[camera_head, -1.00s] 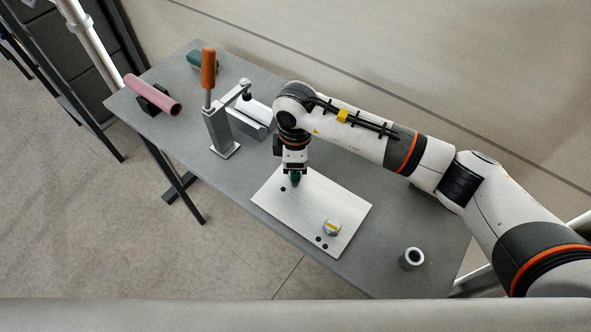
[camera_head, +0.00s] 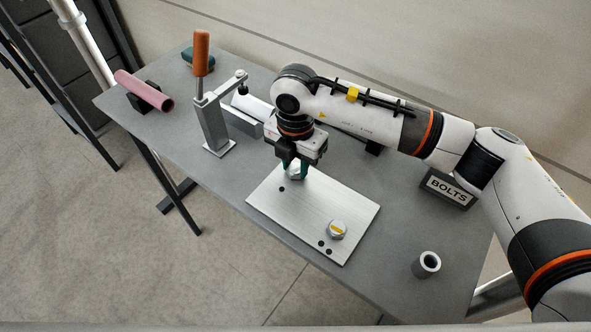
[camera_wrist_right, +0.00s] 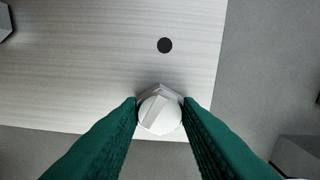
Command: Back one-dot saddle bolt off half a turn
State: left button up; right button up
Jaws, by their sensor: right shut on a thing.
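A pale metal plate (camera_head: 310,208) lies on the grey bench, with two bolts on it. The one-dot bolt (camera_head: 294,173) is at its far left corner beside a single black dot (camera_head: 281,189). My right gripper (camera_head: 296,172) points down there, its green fingers shut on the bolt head. In the right wrist view the white-topped bolt head (camera_wrist_right: 160,112) sits between the green fingertips (camera_wrist_right: 160,108), with the one dot (camera_wrist_right: 165,45) apart from it. The two-dot bolt (camera_head: 337,230) has a yellow bar on its head. My left gripper is not in view.
An orange-handled clamp stand (camera_head: 213,125) is left of the plate. A pink roll (camera_head: 140,87) lies on a black cradle at the far left. A hollow grey cylinder (camera_head: 426,264) stands near the right end. A BOLTS sign (camera_head: 450,188) is under my right arm.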

jog(key=n+b, duration=0.8)
jog(key=n, duration=0.2)
jog(key=shift+f+n, duration=0.15)
jog(key=shift+n, duration=0.25)
jog(key=shift+n+b, duration=0.4)
jog(key=shift+b, duration=0.05)
jog(key=shift+r, duration=0.25)
jog(key=n+b, duration=0.2)
jog(key=n, duration=0.1)
jog(key=n+b, duration=0.1)
jog(key=n, duration=0.1)
jog(key=shift+f, duration=0.25)
jog(key=shift+n+b, duration=0.6)
jog(key=shift+n, duration=0.1)
jog(key=o, duration=0.8)
jog(key=shift+r+n, duration=0.25)
jog(key=shift+n, duration=0.05)
jog(key=shift+r, duration=0.15)
